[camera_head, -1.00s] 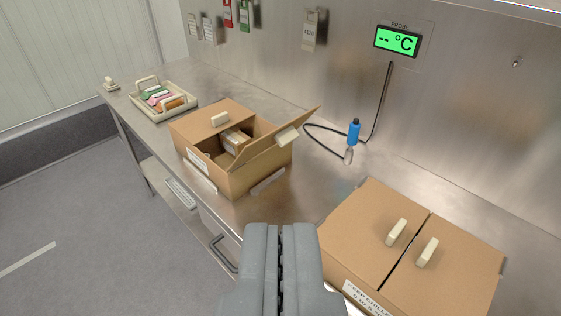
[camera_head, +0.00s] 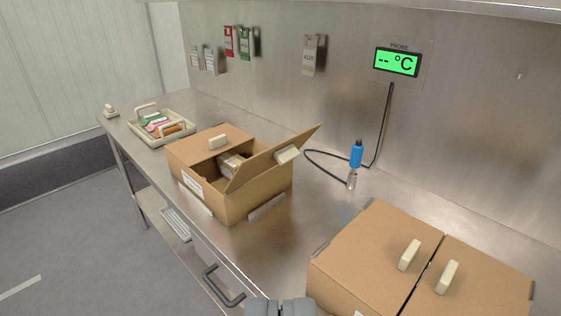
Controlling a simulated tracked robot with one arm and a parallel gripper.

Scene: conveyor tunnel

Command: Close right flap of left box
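The left box (camera_head: 207,201) is a brown carton on the steel counter. Wrapped contents (camera_head: 231,164) show in the gap between the flaps. My gripper (camera_head: 281,306) is at the bottom edge of the view, mostly cut off, nearer to me than the left box and apart from it. Its fingers appear close together with nothing seen between them.
A second box (camera_head: 365,251) with both flaps closed stands at the right front. A blue probe (camera_head: 356,155) with a black cable is behind the boxes. A tray (camera_head: 177,135) of colored items sits far left. Bare counter (camera_head: 285,235) lies between the boxes.

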